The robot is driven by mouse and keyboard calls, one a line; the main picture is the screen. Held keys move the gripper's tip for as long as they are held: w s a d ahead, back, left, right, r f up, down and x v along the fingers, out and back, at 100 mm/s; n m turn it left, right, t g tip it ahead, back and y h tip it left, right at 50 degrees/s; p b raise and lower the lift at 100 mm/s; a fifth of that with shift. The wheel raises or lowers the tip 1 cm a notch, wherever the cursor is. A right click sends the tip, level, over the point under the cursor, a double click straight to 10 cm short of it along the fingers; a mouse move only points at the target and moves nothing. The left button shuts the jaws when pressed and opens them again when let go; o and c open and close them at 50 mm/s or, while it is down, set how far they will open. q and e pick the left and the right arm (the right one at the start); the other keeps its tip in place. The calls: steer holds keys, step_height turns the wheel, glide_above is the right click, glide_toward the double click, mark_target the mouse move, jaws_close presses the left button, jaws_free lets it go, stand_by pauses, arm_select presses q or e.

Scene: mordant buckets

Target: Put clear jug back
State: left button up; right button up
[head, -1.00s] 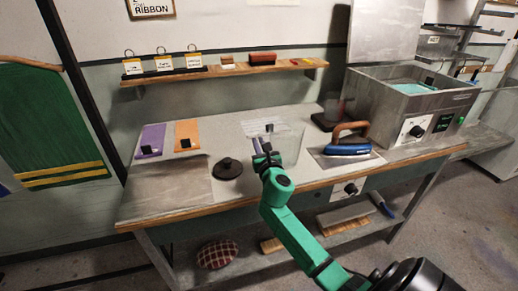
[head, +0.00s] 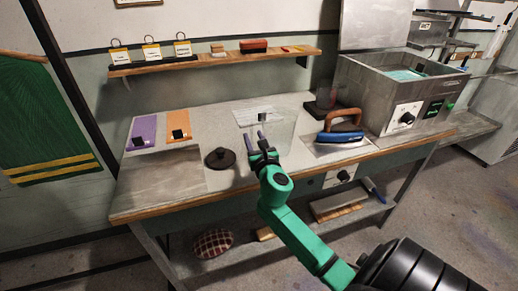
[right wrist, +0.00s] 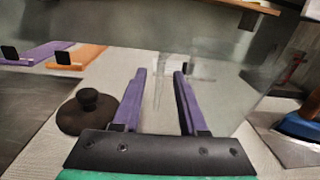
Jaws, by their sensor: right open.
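The clear jug (head: 283,137), a see-through vessel, stands on the workbench between the round dark lid and the iron. My right gripper (head: 262,137) is open at the jug's near left part, its two purple fingers pointing toward the back. In the right wrist view the jug's clear wall (right wrist: 225,92) fills the space beyond and around the open fingers (right wrist: 160,75). Whether the fingers touch or straddle the jug's wall or handle I cannot tell. A white card (head: 257,115) lies under or behind the jug. My left gripper is out of view.
A dark knobbed lid (head: 221,158) lies left of the gripper. An iron (head: 340,136) rests on a metal plate to the right. A tank (head: 392,92) is at the right, a wall shelf (head: 210,63) behind.

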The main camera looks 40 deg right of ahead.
steer(key=v, duration=0.8)
steer(key=shift+s+b, duration=0.2)
steer(key=shift+b, duration=0.15)
steer(key=shift+a, duration=0.1)
